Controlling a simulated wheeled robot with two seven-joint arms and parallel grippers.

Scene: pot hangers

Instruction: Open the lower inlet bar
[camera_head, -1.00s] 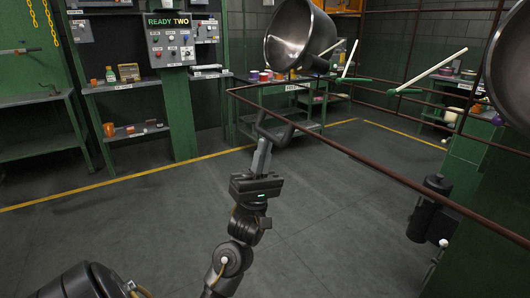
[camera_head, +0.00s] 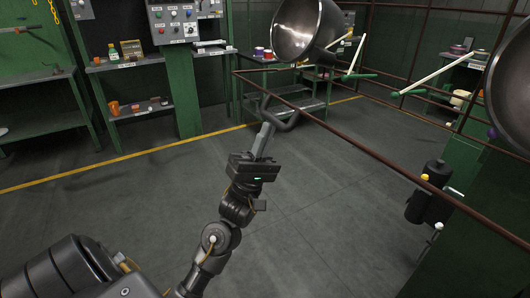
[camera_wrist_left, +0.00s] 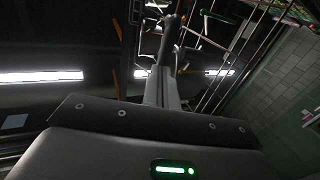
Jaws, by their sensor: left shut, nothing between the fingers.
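A long rust-brown bar (camera_head: 350,150) runs from the centre back toward the lower right. In the left wrist view, the shut fingers (camera_wrist_left: 162,82) point at a dark rounded bar (camera_wrist_left: 170,42), which is probably the same handle. Which bar is the lower inlet bar is not labelled here. My right gripper is not in view.
A large metal pot (camera_head: 304,30) hangs above the bar, and another (camera_head: 508,85) hangs at the right edge. White and green rods (camera_head: 410,92) stick out between them. A black cylinder (camera_head: 430,190) stands at the right. The floor (camera_head: 300,220) below is clear.

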